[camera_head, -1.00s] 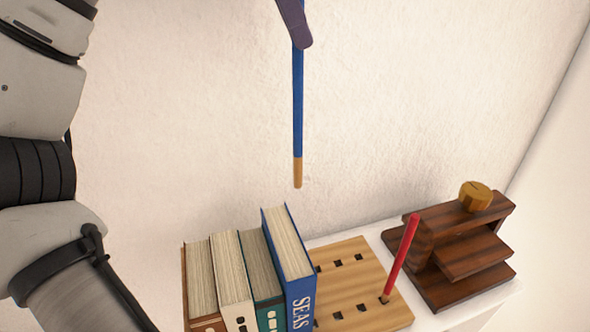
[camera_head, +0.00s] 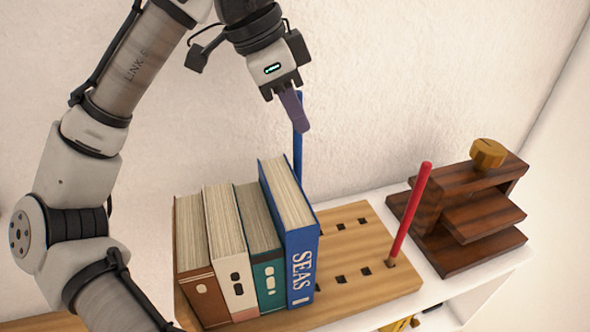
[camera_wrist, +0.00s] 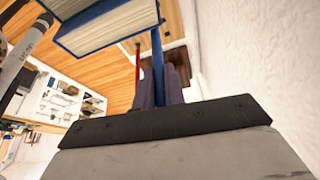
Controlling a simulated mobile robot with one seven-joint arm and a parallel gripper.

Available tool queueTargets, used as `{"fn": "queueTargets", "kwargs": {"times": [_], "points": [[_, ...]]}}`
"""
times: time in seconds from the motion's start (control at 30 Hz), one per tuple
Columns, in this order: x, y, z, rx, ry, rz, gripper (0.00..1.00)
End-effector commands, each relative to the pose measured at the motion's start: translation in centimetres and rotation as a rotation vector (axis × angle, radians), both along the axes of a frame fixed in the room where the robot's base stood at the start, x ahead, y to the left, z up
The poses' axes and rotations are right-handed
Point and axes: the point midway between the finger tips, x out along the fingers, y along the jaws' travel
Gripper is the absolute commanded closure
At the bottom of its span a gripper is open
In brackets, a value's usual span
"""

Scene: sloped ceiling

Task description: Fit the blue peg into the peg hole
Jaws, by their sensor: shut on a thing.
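My gripper (camera_head: 294,110) is shut on the blue peg (camera_head: 298,150) near its upper end. The peg hangs about upright behind the blue book, and its lower end is hidden by that book, so I cannot tell whether it touches the board or a hole. In the wrist view the blue peg (camera_wrist: 158,62) extends away from between the fingers. The wooden peg board (camera_head: 375,228) lies on the white shelf with several dark square holes in its open part. A red peg (camera_head: 411,210) stands slightly tilted in a hole at the board's right.
Several books stand in a row over the board's left part; the blue book (camera_head: 300,262) is closest to the blue peg. A dark wooden stepped stand (camera_head: 470,215) with a gold knob (camera_head: 488,153) is at right. The wall is close behind.

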Motion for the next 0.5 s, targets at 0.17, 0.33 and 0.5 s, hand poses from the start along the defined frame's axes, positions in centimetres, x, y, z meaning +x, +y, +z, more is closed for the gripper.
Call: {"fn": "queueTargets", "kwargs": {"times": [0.17,0.33,0.5], "points": [[0.0,0.0,-2.6,0.001,0.001,-0.001,1.00],[0.0,0.0,-2.9,0.000,0.000,-0.001,1.00],[0.0,0.0,-4.5,0.001,0.000,0.001,1.00]]}}
